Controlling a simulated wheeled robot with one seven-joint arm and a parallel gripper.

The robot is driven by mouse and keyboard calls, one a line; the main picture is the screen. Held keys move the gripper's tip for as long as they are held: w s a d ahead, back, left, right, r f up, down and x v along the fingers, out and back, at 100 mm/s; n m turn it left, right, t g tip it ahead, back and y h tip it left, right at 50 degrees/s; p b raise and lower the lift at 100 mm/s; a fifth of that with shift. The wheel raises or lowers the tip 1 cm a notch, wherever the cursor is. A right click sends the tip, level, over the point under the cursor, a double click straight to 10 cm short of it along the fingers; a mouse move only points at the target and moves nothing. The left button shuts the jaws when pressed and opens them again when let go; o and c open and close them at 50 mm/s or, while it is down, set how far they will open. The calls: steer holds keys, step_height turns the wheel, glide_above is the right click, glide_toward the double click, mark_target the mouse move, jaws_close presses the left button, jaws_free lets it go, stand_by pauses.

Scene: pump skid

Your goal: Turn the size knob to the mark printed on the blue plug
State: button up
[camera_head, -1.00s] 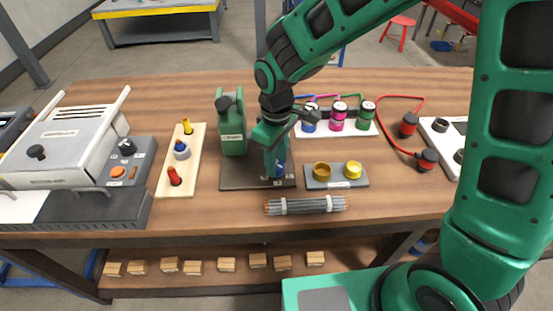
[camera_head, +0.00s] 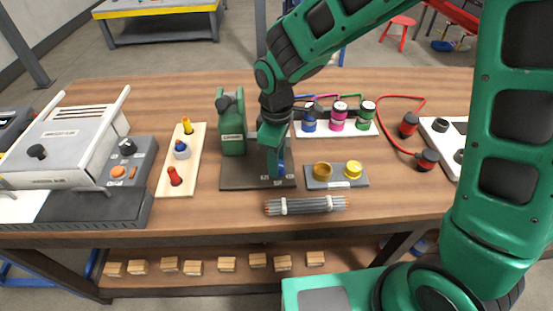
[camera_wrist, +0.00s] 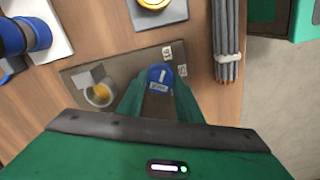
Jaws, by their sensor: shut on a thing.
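A round blue knob (camera_wrist: 155,71) with a white line on its face sits on the dark base plate (camera_head: 232,181) of the green machine (camera_head: 232,128). I take it to be the size knob. My gripper (camera_head: 280,176) points down at its front and is shut on it; in the wrist view the fingers (camera_wrist: 157,97) flank it. On the pale wooden board (camera_head: 163,187) stands a blue plug (camera_head: 181,147), between a yellow and a red one. Its printed mark cannot be read.
A bundle of grey rods (camera_head: 305,205) lies just in front of the plate. A grey block (camera_head: 337,183) with two yellowish caps stands close at right. Behind are several coloured canisters (camera_head: 338,118). The pale machine (camera_head: 62,150) fills the left.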

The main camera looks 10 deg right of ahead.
steer(key=o, duration=1)
steer(key=shift+w+d, duration=0.15)
steer(key=shift+o, duration=0.2)
steer(key=shift+r, duration=0.1)
step_height(320, 180, up, 11)
steer(key=shift+f, duration=0.2)
